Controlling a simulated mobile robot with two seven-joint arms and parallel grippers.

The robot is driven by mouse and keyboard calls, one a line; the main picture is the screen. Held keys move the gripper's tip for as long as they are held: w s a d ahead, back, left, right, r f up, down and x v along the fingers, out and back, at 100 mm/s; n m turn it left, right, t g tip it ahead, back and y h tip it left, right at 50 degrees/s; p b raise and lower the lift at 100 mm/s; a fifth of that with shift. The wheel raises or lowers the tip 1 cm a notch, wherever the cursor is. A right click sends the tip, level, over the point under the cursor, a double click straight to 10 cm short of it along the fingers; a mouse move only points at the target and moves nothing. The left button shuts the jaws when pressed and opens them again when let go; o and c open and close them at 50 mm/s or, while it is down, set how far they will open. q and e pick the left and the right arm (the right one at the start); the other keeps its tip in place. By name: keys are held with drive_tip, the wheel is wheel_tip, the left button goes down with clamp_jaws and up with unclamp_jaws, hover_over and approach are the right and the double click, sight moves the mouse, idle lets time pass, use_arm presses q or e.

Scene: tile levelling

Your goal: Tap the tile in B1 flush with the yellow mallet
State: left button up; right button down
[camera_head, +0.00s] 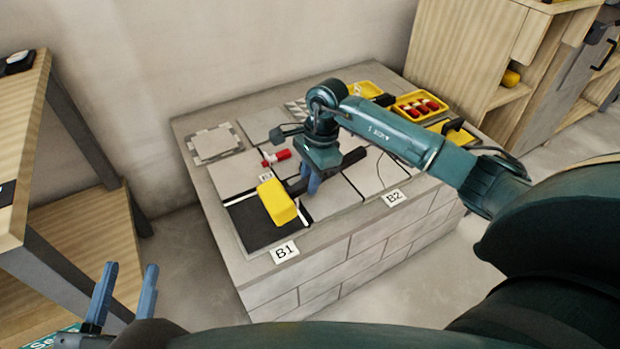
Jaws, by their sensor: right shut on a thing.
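The yellow mallet (277,202) has a block-shaped yellow head and a dark handle running up to the right. My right gripper (312,185) is shut on the handle, just right of the head. The head is over the B1 square, by its right side; I cannot tell whether it touches the surface. The B1 square (252,226) is dark, with white strips along its edges, behind the B1 label (284,252). The head hides part of it, and its tile's height cannot be judged. My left gripper (122,296) is open and empty at the lower left, away from the block.
Light grey tiles (335,198) lie right of B1, near the B2 label (393,196). A red-and-white item (278,158) lies behind the mallet. A yellow tray (418,107) with red items stands at the back right. A wooden table (30,120) is at the left.

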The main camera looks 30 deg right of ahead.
wheel_tip(320, 180, down, 5)
drive_tip(key=b, duration=0.4)
drive_tip(key=shift+w+f, duration=0.1)
wheel_tip(320, 180, up, 6)
drive_tip(key=p, duration=0.4)
drive_tip(key=shift+f, duration=0.3)
